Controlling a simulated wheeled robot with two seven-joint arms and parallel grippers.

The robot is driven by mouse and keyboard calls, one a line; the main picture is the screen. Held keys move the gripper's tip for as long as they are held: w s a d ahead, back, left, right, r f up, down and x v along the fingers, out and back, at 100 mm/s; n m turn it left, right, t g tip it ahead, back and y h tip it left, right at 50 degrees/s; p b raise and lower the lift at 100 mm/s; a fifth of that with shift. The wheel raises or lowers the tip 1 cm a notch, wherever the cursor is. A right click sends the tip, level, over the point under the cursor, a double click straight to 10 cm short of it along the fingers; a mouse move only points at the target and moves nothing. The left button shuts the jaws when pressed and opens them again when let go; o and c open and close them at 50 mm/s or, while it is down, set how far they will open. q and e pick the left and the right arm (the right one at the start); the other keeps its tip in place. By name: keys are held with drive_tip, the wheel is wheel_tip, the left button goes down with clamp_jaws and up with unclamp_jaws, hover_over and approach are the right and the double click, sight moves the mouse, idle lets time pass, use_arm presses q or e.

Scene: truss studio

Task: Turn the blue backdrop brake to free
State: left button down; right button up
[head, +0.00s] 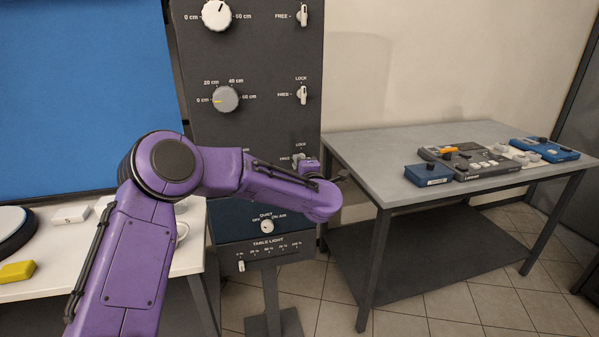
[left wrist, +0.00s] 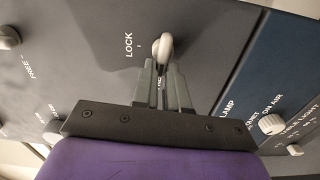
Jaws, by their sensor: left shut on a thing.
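The dark control panel (head: 272,60) has a column of small light switch levers on its right side. The lever at my left gripper (left wrist: 162,68) is pale and rounded (left wrist: 162,45); LOCK is printed beside it. Its other label is partly hidden between the fingers. My left gripper is shut on this lever. In the head view the lever (head: 298,160) is partly covered by my purple hand, with LOCK above and FREE to the left. Its exact angle is unclear. No backdrop name is readable beside it. My right gripper is out of view.
Two more levers, the upper one (head: 303,14) and the middle one (head: 302,94), stand above. A grey dial (head: 225,99) is to the left. A blue section with a knob (head: 267,226) is below. A grey table (head: 370,165) with control boxes stands right. A blue backdrop (head: 70,90) hangs left.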

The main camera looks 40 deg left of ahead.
use_arm(q)
drive_tip(key=shift+f+n+b, duration=0.1)
drive_tip(key=shift+n+b, duration=0.25)
drive_tip(key=shift+n, duration=0.05)
drive_tip(key=c, duration=1.2)
unclamp_jaws()
drive_tip(key=shift+o, duration=0.2)
drive_tip(key=b+v, duration=0.2)
drive_tip(key=v, duration=0.8)
drive_tip(key=shift+s+d, duration=0.15)
drive_tip(key=shift+s, duration=0.1)
drive_tip(key=shift+w, duration=0.1)
